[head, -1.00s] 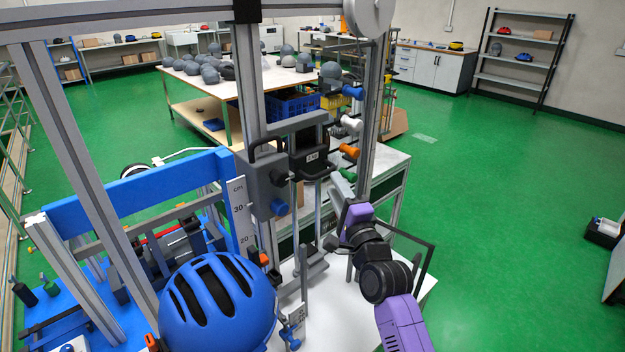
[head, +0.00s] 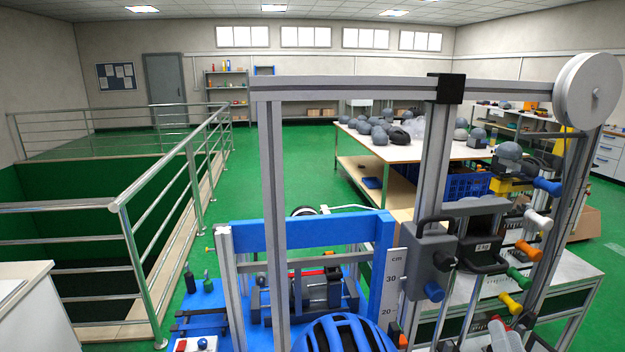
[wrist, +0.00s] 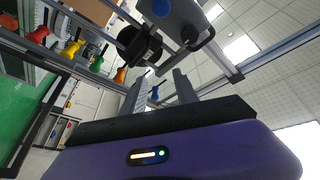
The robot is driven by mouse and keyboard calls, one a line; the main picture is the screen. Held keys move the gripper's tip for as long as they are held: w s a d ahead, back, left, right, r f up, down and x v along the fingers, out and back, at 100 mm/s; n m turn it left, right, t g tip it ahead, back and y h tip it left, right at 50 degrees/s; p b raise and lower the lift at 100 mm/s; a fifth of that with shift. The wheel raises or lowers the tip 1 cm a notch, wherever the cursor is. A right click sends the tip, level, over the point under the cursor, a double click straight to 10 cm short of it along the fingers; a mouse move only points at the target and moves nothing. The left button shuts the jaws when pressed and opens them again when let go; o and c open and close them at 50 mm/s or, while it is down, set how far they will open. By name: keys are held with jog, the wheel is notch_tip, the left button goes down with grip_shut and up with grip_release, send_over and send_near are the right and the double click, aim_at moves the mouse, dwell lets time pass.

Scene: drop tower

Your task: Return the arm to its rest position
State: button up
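My gripper (wrist: 160,82) is in the wrist view with its two grey fingers apart and nothing between them. Its purple body fills the bottom of that view. The drop tower's black weight block (head: 483,247), marked in kg, sits on the mast beside the grey box (head: 430,262) with a blue knob. The block (wrist: 140,46) also shows ahead of the fingers in the wrist view, apart from them.
A blue helmet (head: 345,335) is at the tower's base, partly cut off. Coloured handles (head: 528,249) stick out along the right post. A bench (head: 410,150) with grey headforms stands behind. Railings (head: 130,215) guard a pit at left. Green floor is open beyond the tower.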

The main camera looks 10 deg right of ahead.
jog(key=s+a+f+n+g+y, duration=0.1)
jog(key=s+a+f+n+y, duration=0.1)
jog(key=s+a, duration=0.4)
jog(key=s+a+f+n+g+y, duration=0.2)
jog(key=s+a+f+n, duration=0.2)
jog(key=s, duration=1)
jog(key=s+a+f+n+g+y, duration=0.2)
jog(key=s+a+n, duration=0.3)
jog(key=s+a, duration=0.3)
jog(key=s+f, duration=0.1)
jog(key=s, duration=0.2)
jog(key=shift+a+f+y, duration=0.2)
jog(key=shift+a+y, duration=0.05)
jog(key=shift+y, duration=0.15)
